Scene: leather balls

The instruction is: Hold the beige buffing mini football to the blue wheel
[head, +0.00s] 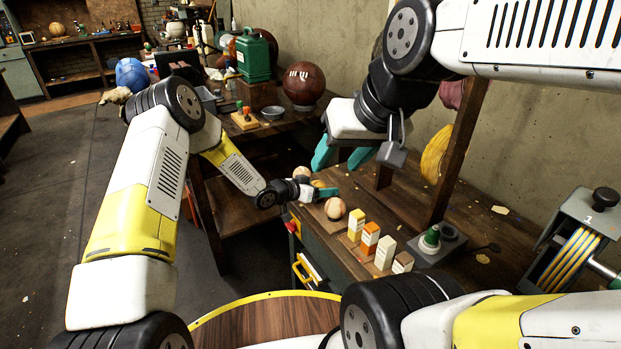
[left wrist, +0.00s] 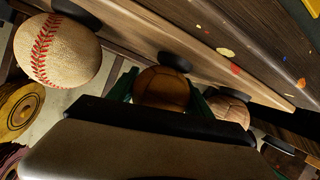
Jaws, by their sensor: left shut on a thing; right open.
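My left gripper (head: 322,188) is at the near edge of the workbench, shut on a small tan ball (head: 318,183). In the left wrist view this ball (left wrist: 162,88) sits between the green fingers, shaded, with its lower part hidden. A baseball (head: 335,208) with red stitching rests beside the gripper and shows large in the left wrist view (left wrist: 57,50). Another panelled ball (left wrist: 228,108) lies on the gripper's other side. My right gripper (head: 345,157) is open and empty above the bench. I cannot make out a blue wheel.
A belt machine marked 1 (head: 572,250) is at right. A wooden post (head: 455,150) rises behind. A brown ball (head: 304,84) and green can (head: 253,55) stand farther back.

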